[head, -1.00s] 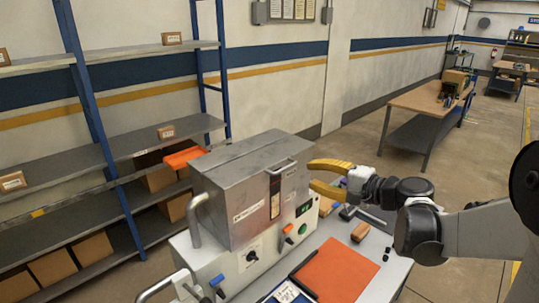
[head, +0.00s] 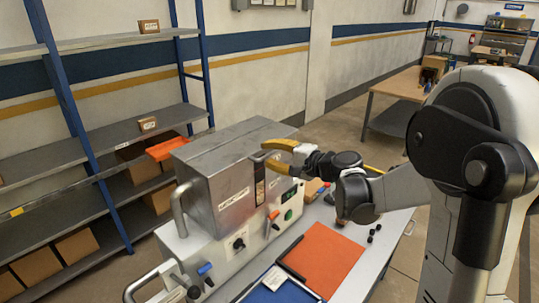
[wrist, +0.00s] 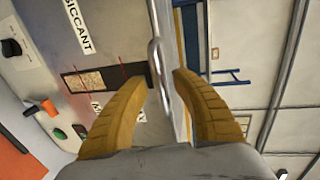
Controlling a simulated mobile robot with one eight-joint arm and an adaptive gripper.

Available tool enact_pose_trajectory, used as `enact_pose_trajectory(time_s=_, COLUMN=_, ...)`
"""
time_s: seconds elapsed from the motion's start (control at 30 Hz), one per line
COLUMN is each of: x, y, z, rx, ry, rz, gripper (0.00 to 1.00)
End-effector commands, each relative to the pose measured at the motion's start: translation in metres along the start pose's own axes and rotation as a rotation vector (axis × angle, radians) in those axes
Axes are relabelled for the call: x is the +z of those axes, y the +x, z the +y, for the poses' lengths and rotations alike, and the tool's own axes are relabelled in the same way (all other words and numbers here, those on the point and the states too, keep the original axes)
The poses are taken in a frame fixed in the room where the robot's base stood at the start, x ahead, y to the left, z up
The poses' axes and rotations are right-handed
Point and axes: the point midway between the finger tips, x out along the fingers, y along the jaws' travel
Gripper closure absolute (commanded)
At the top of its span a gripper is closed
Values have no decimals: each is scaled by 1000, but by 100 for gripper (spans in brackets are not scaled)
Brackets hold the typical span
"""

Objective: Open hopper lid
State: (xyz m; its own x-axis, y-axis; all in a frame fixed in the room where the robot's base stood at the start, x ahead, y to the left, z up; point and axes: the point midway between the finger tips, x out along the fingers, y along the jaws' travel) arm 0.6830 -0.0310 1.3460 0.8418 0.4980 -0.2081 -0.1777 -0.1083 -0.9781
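The hopper is a grey steel box (head: 215,195) on top of a white machine, and its flat lid (head: 228,138) looks closed. A metal lid handle (head: 263,155) sits at the lid's front edge. My gripper (head: 268,149), with yellow fingers, is at this handle. In the wrist view the handle (wrist: 157,72) runs between my gripper's (wrist: 160,78) two fingertips, which stand apart on either side. The left fingertip is very close to the handle; I cannot tell whether it touches. The fingers partly hide the handle in the head view.
A curved side handle (head: 179,208) stands at the hopper's left. Knobs and switches (head: 239,244) line the white front panel. An orange mat (head: 322,262) and small parts lie on the table at right. Blue-framed shelves (head: 75,150) stand behind on the left.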

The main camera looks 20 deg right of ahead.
Motion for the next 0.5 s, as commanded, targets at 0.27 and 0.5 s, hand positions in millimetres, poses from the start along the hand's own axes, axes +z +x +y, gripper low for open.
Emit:
enact_pose_trajectory(time_s=0.27, x=0, y=0, z=0, rx=0, ry=0, rz=0, gripper=100)
enact_pose_trajectory(time_s=0.5, x=0, y=-1, z=-1, rx=6, ry=-1, rz=0, gripper=100)
